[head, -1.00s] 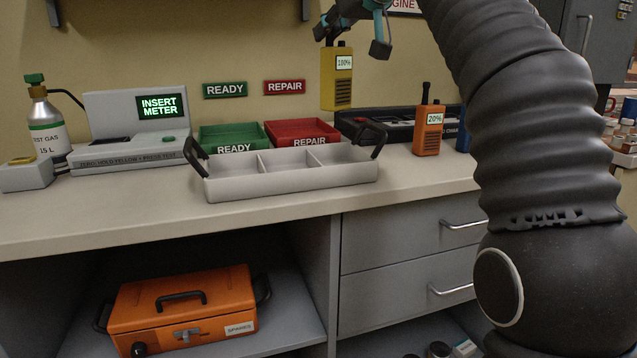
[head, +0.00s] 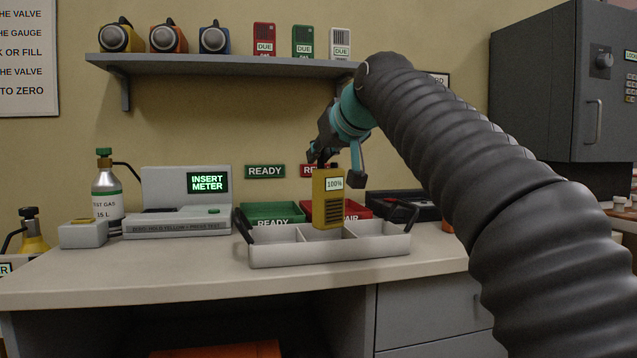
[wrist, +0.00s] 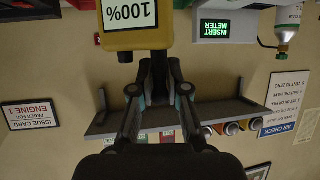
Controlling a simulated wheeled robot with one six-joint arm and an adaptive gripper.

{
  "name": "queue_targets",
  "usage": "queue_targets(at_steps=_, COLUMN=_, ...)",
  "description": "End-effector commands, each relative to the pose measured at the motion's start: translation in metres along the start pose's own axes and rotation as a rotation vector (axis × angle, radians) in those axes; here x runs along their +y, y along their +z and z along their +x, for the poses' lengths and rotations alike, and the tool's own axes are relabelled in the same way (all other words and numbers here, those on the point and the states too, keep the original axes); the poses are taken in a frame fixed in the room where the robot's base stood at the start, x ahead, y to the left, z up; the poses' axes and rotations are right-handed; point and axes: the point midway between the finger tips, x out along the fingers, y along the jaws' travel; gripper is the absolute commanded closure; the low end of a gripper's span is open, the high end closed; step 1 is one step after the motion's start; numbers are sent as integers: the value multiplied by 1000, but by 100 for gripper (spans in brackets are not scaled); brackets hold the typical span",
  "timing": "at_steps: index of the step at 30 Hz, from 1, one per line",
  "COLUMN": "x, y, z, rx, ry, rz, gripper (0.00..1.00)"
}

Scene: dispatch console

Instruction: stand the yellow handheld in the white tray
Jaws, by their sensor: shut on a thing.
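The yellow handheld (head: 328,203), with a 100% label, is upright in my gripper (head: 324,161). My gripper is shut on its top end. The white tray (head: 330,252) stands on the counter, with three compartments and a dark handle at each end. The handheld's lower end is at the middle compartment, near the height of the tray's back rim. I cannot tell whether it has entered the compartment or touches the floor. In the wrist view the yellow handheld (wrist: 138,38) shows upside down at the fingertips (wrist: 160,62).
A green READY bin (head: 270,212) and a red REPAIR bin (head: 362,210) stand behind the tray. A test station (head: 180,205) and gas bottle (head: 107,190) are to the left. A shelf (head: 230,64) hangs above. My arm covers the right side of the counter.

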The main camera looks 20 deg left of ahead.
Motion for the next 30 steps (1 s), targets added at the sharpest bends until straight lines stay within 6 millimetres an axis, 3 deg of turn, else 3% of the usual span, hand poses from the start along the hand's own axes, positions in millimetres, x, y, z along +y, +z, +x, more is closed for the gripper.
queue_targets(at_steps=10, x=-4, y=34, z=17, rx=1, ry=-1, rz=0, gripper=100)
queue_targets(at_steps=24, x=-3, y=40, z=20, rx=1, ry=-2, rz=-1, gripper=100)
queue_targets(at_steps=25, x=-3, y=39, z=20, rx=-1, ry=-2, rz=-1, gripper=78)
queue_targets(at_steps=27, x=-3, y=39, z=20, rx=-1, ry=-2, rz=-1, gripper=61)
queue_targets(at_steps=30, x=-3, y=39, z=20, rx=-1, ry=-2, rz=-1, gripper=60)
